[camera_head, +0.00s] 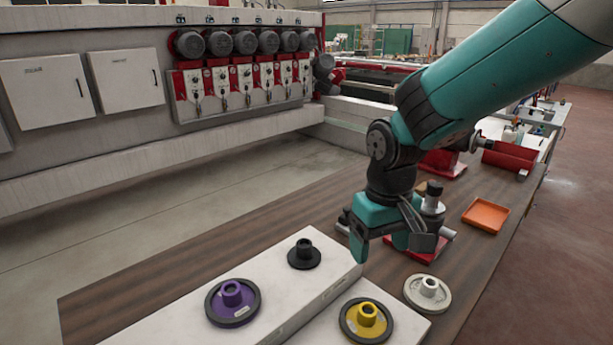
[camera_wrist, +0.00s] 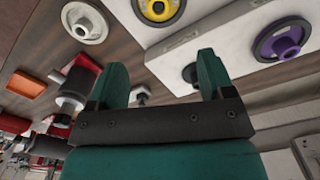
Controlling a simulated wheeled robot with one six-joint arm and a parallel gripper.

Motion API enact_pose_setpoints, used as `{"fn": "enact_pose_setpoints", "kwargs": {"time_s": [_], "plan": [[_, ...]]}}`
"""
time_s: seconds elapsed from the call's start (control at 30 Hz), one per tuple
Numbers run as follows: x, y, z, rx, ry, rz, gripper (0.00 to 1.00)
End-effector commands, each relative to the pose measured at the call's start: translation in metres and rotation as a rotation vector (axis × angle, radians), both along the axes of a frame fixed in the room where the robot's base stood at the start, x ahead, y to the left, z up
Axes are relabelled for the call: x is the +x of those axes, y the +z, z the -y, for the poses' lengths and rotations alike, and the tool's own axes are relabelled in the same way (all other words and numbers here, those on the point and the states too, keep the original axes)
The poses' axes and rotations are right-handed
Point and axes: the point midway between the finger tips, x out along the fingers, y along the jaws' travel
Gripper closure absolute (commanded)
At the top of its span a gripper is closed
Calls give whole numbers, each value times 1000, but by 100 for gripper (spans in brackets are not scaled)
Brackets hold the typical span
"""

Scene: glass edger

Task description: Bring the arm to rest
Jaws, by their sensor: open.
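My gripper (camera_head: 384,246) hangs from my teal arm above the dark wooden table, just behind the white blocks. Its jaws are apart. In the wrist view the two teal fingers (camera_wrist: 162,78) stand wide with nothing held between them. A small grey knob-like part (camera_wrist: 141,95) shows beyond the gap, at a distance. The right finger partly covers the black wheel (camera_wrist: 189,73) in that view.
A purple wheel (camera_head: 231,303), a black wheel (camera_head: 304,255) and a yellow wheel (camera_head: 366,319) lie on white blocks. A pale grey wheel (camera_head: 428,291) lies right of them. A red-based fixture (camera_head: 433,199) stands close behind my gripper. An orange tray (camera_head: 485,215) sits at right.

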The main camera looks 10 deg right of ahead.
Motion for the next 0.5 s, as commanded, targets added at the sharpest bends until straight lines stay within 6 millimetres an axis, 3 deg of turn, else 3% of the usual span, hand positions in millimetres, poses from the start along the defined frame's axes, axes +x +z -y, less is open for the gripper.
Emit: {"fn": "enact_pose_setpoints", "kwargs": {"time_s": [0.17, 0.4, 0.5], "plan": [[-42, 27, -13, 98, 100, 23, 25], [-134, 60, -36, 280, 315, 63, 25], [-160, 65, -42, 326, 373, 72, 25]]}}
